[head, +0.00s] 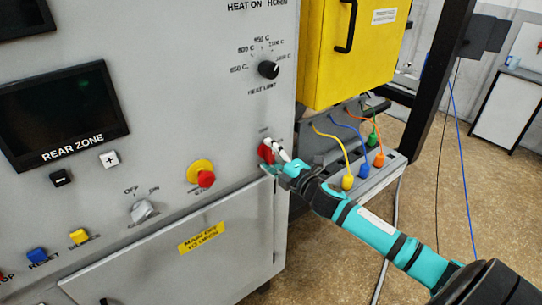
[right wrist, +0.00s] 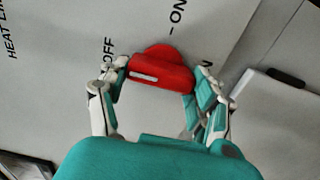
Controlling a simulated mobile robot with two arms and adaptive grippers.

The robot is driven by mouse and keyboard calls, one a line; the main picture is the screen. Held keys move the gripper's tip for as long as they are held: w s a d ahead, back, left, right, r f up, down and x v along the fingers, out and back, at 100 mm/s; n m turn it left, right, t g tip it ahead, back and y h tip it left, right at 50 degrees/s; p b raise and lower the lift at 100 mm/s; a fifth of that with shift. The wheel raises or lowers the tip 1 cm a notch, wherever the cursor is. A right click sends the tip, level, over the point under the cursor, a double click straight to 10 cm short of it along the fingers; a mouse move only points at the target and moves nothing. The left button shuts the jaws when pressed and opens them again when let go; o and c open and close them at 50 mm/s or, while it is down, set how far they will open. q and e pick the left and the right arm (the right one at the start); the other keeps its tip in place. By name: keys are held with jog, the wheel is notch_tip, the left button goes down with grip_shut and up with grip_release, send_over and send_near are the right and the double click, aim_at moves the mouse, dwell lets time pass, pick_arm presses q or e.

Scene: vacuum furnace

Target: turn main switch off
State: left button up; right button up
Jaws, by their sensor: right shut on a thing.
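The red main switch (head: 266,153) is at the right edge of the grey control panel, just above the cabinet door. In the right wrist view, the switch handle (right wrist: 160,72) is red with a white mark. OFF is printed to its left and ON to its upper right; the mark runs roughly across the picture, toward the OFF side. My right gripper (head: 279,155) reaches in from the lower right. In the right wrist view, its two fingers (right wrist: 163,75) are shut on the two ends of the handle. My left gripper is not in view.
A red-and-yellow stop button (head: 203,176), an OFF/ON knob (head: 142,210) and the heat limit knob (head: 268,69) are on the same panel. A yellow box (head: 352,50) hangs to the right. Coloured cables with plugs (head: 347,181) lie behind my right arm.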

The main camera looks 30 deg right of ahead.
jog(key=o, duration=0.9)
jog(key=shift+f, duration=0.2)
jog(key=shift+o, duration=1.4)
jog(key=shift+s, duration=0.1)
jog(key=shift+r, duration=0.15)
jog(key=s+d, duration=0.1)
jog(key=s, duration=1.1)
